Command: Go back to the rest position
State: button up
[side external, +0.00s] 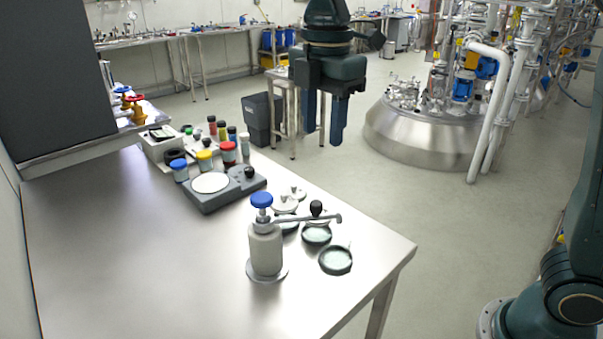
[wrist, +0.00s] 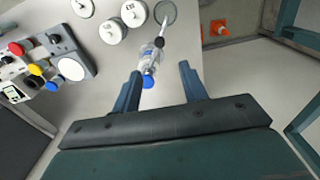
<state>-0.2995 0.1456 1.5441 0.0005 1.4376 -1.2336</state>
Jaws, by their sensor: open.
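My gripper (side external: 323,119) hangs high in the side external view, beyond the far right edge of the table in the picture, with its fingers pointing down. It also shows in the wrist view (wrist: 159,80), its two blue fingers spread wide with nothing held between them. It touches nothing. The steel table (side external: 110,240) lies below and to its left. A grey canister with a blue knob and a side lever (side external: 265,250) stands upright on the table. In the wrist view the canister (wrist: 149,68) appears beyond and between the fingertips, well apart from them.
A grey scale with a round white plate (side external: 208,190) and several colour-capped jars (side external: 229,153) stand at the table's back. Shallow round dishes (side external: 336,260) lie near the right edge. A large steel vessel with pipes (side external: 420,140) stands behind. The table's front left is clear.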

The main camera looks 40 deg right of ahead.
jog(key=s+d+f+m+t, duration=0.2)
jog(key=s+d+f+m, duration=0.1)
jog(key=s+d+m, duration=0.3)
jog(key=s+d+f+m+t, duration=0.3)
jog(key=s+d+m, duration=0.2)
jog(key=s+m, duration=0.6)
jog(key=s, duration=0.3)
jog(key=shift+d+f+m, duration=0.3)
jog(key=shift+d, duration=0.1)
